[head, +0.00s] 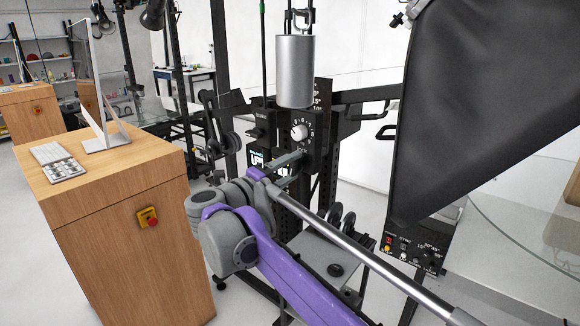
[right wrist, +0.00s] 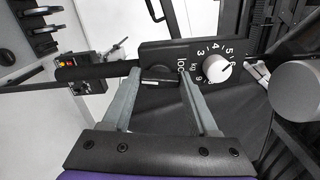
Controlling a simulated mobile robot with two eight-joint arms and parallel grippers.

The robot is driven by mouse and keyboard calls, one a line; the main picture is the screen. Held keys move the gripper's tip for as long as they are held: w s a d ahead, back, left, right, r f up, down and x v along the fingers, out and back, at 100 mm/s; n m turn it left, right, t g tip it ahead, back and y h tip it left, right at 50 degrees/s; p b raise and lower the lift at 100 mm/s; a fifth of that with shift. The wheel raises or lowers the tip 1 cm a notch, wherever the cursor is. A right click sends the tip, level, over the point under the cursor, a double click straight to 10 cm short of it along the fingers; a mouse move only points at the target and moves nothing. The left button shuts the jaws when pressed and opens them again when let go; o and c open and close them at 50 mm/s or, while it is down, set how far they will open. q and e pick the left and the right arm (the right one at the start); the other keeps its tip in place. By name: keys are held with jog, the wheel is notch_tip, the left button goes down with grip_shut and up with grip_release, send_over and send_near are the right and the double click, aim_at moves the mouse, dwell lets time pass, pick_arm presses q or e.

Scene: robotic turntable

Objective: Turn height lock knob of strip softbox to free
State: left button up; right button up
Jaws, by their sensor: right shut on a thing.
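The strip softbox (head: 480,100) hangs as a large black panel at the right of the head view. A black plate with a white dial knob (head: 299,132) and numbers stands left of it. In the right wrist view, that white dial knob (right wrist: 217,68) sits beside a partly covered word beginning "loc". A dark round knob (right wrist: 157,72) lies between the fingertips of my right gripper (right wrist: 159,75). My right gripper (head: 303,166) is shut on this knob, just below the dial in the head view. The knob is hidden there. My left gripper is out of view.
A grey cylinder (head: 295,72) hangs above the dial. A wooden cabinet (head: 125,215) with a monitor and a red button (head: 149,217) stands left. A small control panel (head: 410,250) sits under the softbox. Black posts and bars crowd the area around my gripper.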

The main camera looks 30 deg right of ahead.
jog(key=shift+n, duration=1)
jog(key=o, duration=1.4)
jog(key=v, duration=1)
jog(key=shift+s+a+b, duration=0.1)
jog(key=shift+a+b, duration=0.25)
jog(key=shift+a, duration=0.05)
